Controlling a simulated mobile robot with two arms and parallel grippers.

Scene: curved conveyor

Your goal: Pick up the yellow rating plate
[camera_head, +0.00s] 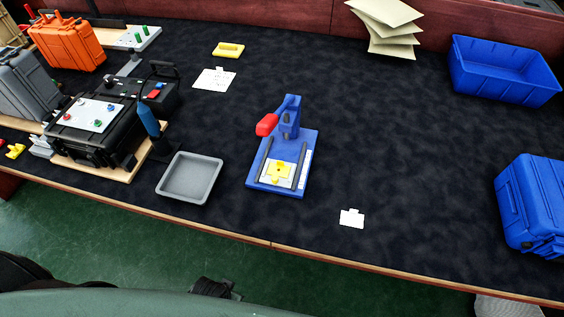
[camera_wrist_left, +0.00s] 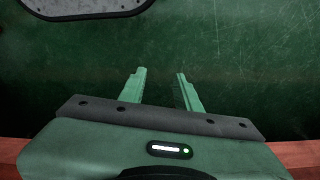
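A small yellow piece (camera_head: 279,171) lies on a pale square in the bed of a blue press (camera_head: 296,133) with a red handle, at the middle of the dark table. A flat yellow block (camera_head: 228,50) lies farther back. I cannot tell for certain which of these is the rating plate. My left gripper (camera_wrist_left: 160,73) shows in the left wrist view with its two fingers apart and nothing between them, over a green surface away from the yellow pieces. My right gripper is not in view.
A grey tray (camera_head: 163,188) stands left of the press, and a white tag (camera_head: 351,218) lies to its right. A black case (camera_head: 75,146) is at left. A blue bin (camera_head: 470,86) and a blue case (camera_head: 507,222) are at right. The table right of the press is mostly clear.

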